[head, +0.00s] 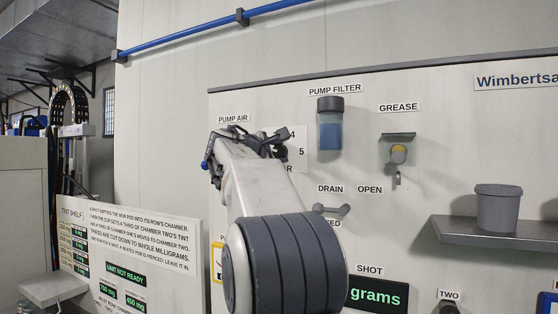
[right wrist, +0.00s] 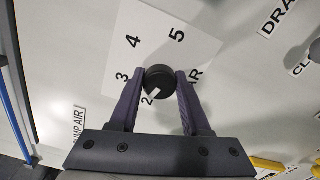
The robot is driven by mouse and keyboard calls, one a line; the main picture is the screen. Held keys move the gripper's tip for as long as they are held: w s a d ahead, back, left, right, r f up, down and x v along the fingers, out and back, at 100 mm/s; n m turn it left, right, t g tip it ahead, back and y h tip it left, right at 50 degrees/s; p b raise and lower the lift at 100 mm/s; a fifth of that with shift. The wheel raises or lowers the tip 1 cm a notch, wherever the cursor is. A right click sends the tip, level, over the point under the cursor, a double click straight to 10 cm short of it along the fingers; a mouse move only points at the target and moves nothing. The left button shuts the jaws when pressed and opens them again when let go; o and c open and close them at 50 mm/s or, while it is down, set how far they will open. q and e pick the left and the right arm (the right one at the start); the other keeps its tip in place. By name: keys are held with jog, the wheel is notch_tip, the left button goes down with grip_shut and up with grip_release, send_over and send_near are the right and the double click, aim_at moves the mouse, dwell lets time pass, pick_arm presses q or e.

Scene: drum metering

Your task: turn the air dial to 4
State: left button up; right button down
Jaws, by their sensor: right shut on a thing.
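The air dial is a round black knob (right wrist: 159,79) on a white numbered plate (right wrist: 190,42) in the right wrist view. Its white pointer mark points toward the 2. The numbers 3, 4 and 5 also show around it. My right gripper (right wrist: 160,84) is shut on the knob, with one dark finger on each side. In the head view my right gripper (head: 262,140) is at the plate under the PUMP AIR label (head: 233,119). My own arm hides the knob and most of the plate there. My left gripper is in neither view.
Right of the dial on the panel are the blue pump filter (head: 330,130), the grease fitting (head: 398,152) and a drain lever (head: 331,209). A grey cup (head: 497,207) stands on a shelf (head: 490,234). A sign at lower left reads UNIT NOT READY.

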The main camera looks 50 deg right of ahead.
jog(key=m+b, duration=0.2)
jog(key=m, duration=0.1)
jog(key=m+b, duration=0.1)
jog(key=shift+f+m, duration=0.25)
jog(key=shift+m, duration=0.15)
jog(key=m+b, duration=0.2)
jog(key=m, duration=0.2)
jog(key=shift+m, duration=0.3)
jog(key=m+b, duration=0.1)
jog(key=m, duration=0.4)
jog(key=shift+b, duration=0.3)
jog(key=m, duration=0.6)
jog(key=shift+w+b, duration=0.1)
jog(key=shift+b, duration=0.25)
jog(key=shift+c, duration=1.9)
grip_release()
jog(key=shift+r, duration=0.1)
